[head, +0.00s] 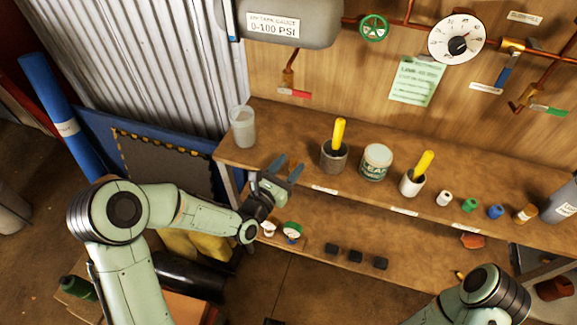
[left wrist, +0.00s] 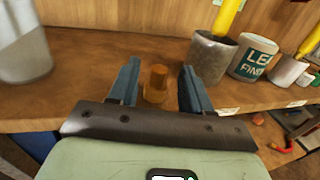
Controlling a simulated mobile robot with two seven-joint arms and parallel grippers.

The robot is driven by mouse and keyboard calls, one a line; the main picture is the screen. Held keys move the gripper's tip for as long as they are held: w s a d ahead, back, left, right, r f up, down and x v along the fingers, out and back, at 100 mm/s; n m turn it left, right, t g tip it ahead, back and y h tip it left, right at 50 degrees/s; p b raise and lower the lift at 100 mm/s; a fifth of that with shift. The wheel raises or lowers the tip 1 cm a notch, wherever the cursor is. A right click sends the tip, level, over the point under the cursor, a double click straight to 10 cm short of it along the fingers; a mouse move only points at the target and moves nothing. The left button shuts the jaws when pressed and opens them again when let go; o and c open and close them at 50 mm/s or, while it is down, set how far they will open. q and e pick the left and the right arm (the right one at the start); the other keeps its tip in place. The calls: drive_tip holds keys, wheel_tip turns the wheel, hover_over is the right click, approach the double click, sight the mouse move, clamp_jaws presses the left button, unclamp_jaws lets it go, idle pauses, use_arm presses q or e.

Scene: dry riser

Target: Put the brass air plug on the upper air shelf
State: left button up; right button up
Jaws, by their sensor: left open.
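The brass air plug (left wrist: 157,83) shows in the left wrist view as a small brass piece with a wider base, upright between my left fingers. It appears to stand on the wooden upper shelf (left wrist: 105,75); its base is partly hidden by my gripper. My left gripper (head: 288,165) is open, with one finger on each side of the plug and a visible gap to each. In the head view it is over the front left part of the upper shelf (head: 290,130), and I cannot make out the plug there. My right gripper is out of view.
A clear cup (head: 243,128) stands left of my gripper; a grey pot with a yellow handle (head: 334,158) and a labelled tin (head: 376,162) stand right. Small fittings, including a blue one (head: 495,211), line the right. The lower shelf (head: 340,227) holds gauges and dark blocks.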

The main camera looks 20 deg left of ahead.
use_arm(q)
drive_tip(key=v, duration=0.7)
drive_tip(key=s+d+f+m+g, duration=0.1)
drive_tip(key=s+f+m+g, duration=0.25)
drive_tip(key=f, duration=0.45)
drive_tip(key=s+f+m+g+y, duration=0.1)
drive_tip(key=s+f+m+g, duration=0.1)
drive_tip(key=f+m, duration=0.4)
drive_tip(key=s+d+f+m+g, duration=0.1)
drive_tip(key=s+f+m+g, duration=0.2)
drive_tip(key=f, duration=0.6)
drive_tip(key=s+d+f+m+g, duration=0.1)
drive_tip(key=s+f+m+g, duration=0.4)
drive_tip(key=s+m, duration=0.3)
drive_tip(key=s+d+f+m+g, duration=0.1)
drive_tip(key=s+f+m+g, duration=0.4)
drive_tip(key=s, duration=0.8)
wheel_tip(320, 180, down, 3)
drive_tip(key=m, duration=0.3)
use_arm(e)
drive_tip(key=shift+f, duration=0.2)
use_arm(q)
drive_tip(key=shift+s+d, duration=0.1)
drive_tip(key=w+r+p, duration=0.3)
drive_tip(key=r+p, duration=0.3)
drive_tip(key=shift+r, duration=0.4)
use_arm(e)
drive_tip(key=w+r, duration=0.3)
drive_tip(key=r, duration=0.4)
